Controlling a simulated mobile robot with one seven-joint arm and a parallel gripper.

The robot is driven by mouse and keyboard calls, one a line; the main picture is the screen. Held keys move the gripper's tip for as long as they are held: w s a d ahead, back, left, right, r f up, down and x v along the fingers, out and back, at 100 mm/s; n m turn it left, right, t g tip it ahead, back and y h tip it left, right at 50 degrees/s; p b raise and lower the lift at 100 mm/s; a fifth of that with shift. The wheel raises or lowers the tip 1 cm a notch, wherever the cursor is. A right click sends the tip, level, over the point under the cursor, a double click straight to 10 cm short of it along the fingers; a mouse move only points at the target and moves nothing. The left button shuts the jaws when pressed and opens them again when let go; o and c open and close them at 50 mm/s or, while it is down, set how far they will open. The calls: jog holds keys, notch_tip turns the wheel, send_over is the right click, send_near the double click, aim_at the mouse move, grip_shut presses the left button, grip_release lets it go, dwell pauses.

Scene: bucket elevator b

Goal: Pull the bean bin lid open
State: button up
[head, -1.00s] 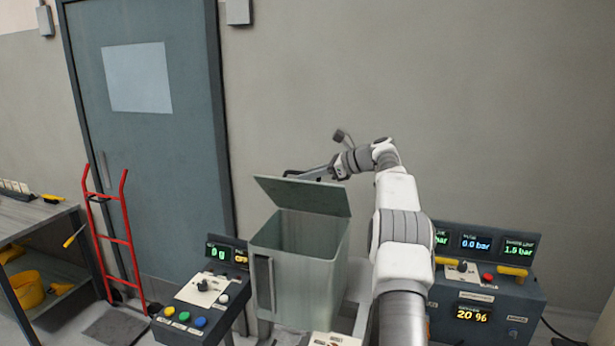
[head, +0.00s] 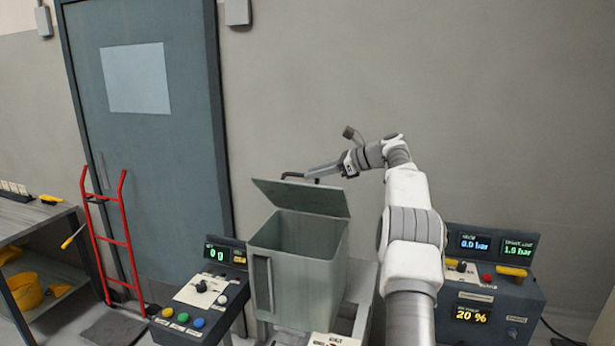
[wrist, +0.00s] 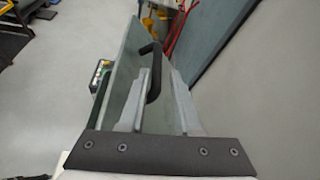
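The bean bin (head: 295,285) is a grey-green box standing in the middle of the head view. Its lid (head: 302,198) is raised and tilted at the back, with the bin's inside showing. A dark handle (head: 293,175) is at the lid's top edge. My gripper (head: 310,174) is just right of the handle. In the wrist view the two fingers of my gripper (wrist: 155,72) are apart, and the black handle (wrist: 154,75) lies in the gap between them. The lid's edge (wrist: 122,75) shows beside the left finger.
A control box with colored buttons (head: 197,300) stands left of the bin, and a panel with displays (head: 487,285) stands right. A red hand truck (head: 115,240) leans by the door (head: 150,150). A bench (head: 35,215) is at far left.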

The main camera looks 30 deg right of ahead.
jog(key=v, duration=1.4)
jog(key=shift+s+d+p, duration=0.2)
jog(key=shift+p, duration=0.1)
